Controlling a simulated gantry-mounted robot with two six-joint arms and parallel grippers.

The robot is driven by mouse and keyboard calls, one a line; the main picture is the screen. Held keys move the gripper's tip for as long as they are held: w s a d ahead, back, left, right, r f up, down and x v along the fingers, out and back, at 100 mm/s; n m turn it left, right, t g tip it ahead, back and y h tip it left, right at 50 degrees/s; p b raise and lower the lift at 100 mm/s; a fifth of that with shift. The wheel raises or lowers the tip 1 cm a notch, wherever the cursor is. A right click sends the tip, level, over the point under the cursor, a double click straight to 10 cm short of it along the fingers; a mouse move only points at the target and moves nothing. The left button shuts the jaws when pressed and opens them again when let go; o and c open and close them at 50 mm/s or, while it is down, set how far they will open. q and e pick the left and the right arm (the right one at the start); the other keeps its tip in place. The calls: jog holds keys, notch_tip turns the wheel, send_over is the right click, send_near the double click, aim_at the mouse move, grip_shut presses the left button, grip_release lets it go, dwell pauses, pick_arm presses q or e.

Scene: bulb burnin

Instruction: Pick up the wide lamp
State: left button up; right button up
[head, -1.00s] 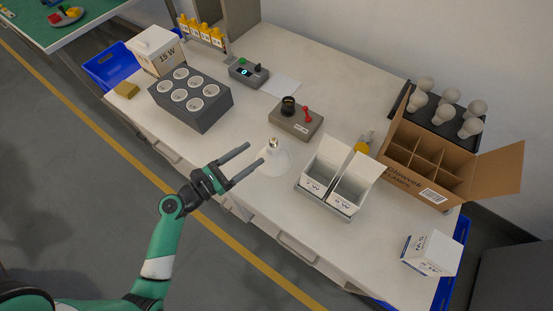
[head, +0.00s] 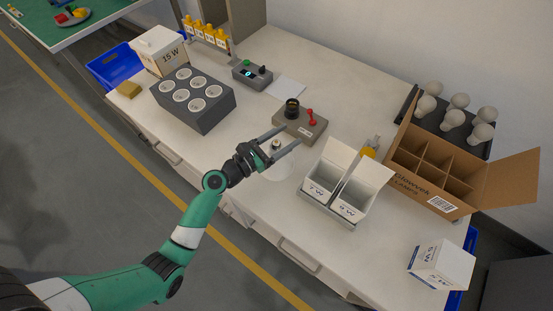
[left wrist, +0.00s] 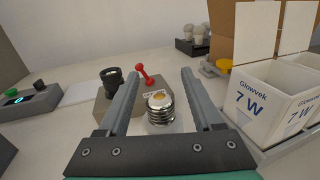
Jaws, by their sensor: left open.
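The wide lamp (head: 276,145) is at the front middle of the table, its metal screw cap pointing up. A pale round shape shows just below the cap; I cannot tell clearly how much of it is lamp glass. My left gripper (head: 289,138) is open, with its fingers reaching to either side of the cap. In the left wrist view the cap (left wrist: 160,108) is between the two fingers (left wrist: 158,75), with a gap on each side. The gripper's base hides the lower part of the lamp there. My right gripper is not in view.
A grey tester with a black socket and red lever (head: 300,124) stands just behind. The white 7 W and 9 W boxes (head: 344,186) stand close right. A grey block of sockets (head: 194,98) is left, a divided cardboard carton (head: 433,172) far right.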

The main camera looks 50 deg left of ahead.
pick_arm(q)
grip_shut()
dwell(0.3)
dwell(1.1)
